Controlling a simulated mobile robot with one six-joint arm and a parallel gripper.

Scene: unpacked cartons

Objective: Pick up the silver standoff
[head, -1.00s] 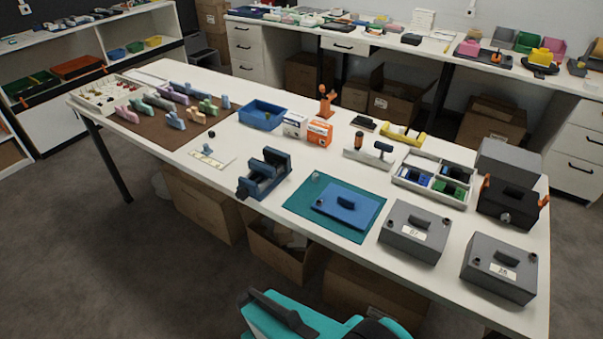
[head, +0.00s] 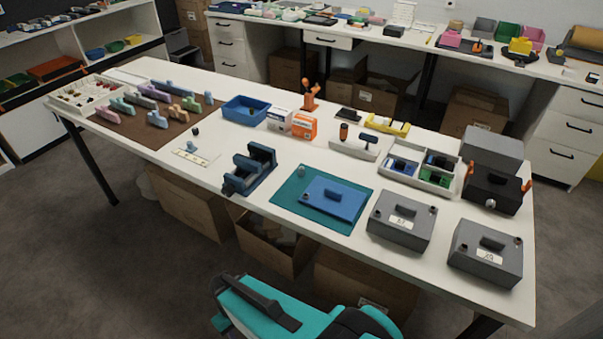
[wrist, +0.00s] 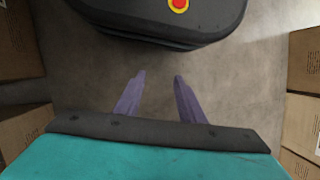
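A small silver piece (head: 301,171) stands at the back left corner of the green mat (head: 287,199), beside the blue plate (head: 330,199). It looks like the silver standoff, but it is too small to be sure. Another small silvery piece (head: 491,204) is at the front of the black box with orange handles. My gripper shows in the wrist view with two purple fingers apart (wrist: 158,76), open and empty above bare floor. It is away from the tabletop pieces. My gripper's fingers are not visible in the head view.
The white table (head: 215,150) holds a dark blue vise (head: 250,170), grey boxes (head: 401,222), a divided tray (head: 432,187) and a blue bin (head: 244,110). Open cartons (head: 272,240) stand under its front edge. Cartons (wrist: 22,40) also flank the floor in the wrist view.

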